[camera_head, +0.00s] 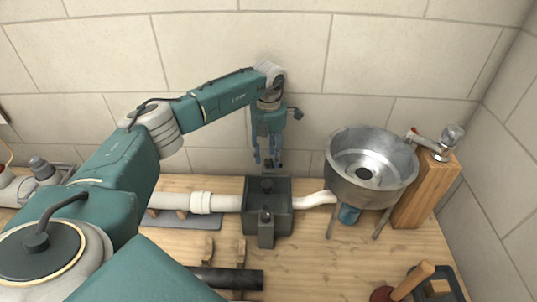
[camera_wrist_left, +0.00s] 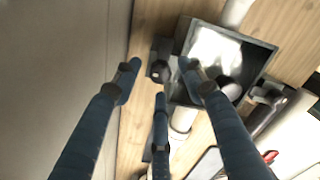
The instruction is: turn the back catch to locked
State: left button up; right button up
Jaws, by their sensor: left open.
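A dark grey box (camera_head: 284,212) sits in line with the white pipes on the wooden bench. The back catch (camera_wrist_left: 158,68), a small dark block with a rounded knob, is beside the box's wall side. The front catch (camera_head: 266,228) is on the near side. My left gripper (camera_head: 268,162) is open and points down just behind the box. In the left wrist view its fingers (camera_wrist_left: 159,80) spread around the back catch, with no clear contact. My right gripper is out of view.
A metal basin (camera_head: 370,170) stands right of the box, beside a wooden block (camera_head: 427,190) with a fitting on top. A plunger (camera_head: 405,283) lies at the front right. A dark pipe (camera_head: 228,278) lies in front. The tiled wall (camera_head: 200,50) is close behind my gripper.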

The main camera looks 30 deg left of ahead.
pick_arm(q)
jog(key=shift+f, duration=0.65)
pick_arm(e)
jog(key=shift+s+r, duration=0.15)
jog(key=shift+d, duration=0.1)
pick_arm(q)
grip_shut()
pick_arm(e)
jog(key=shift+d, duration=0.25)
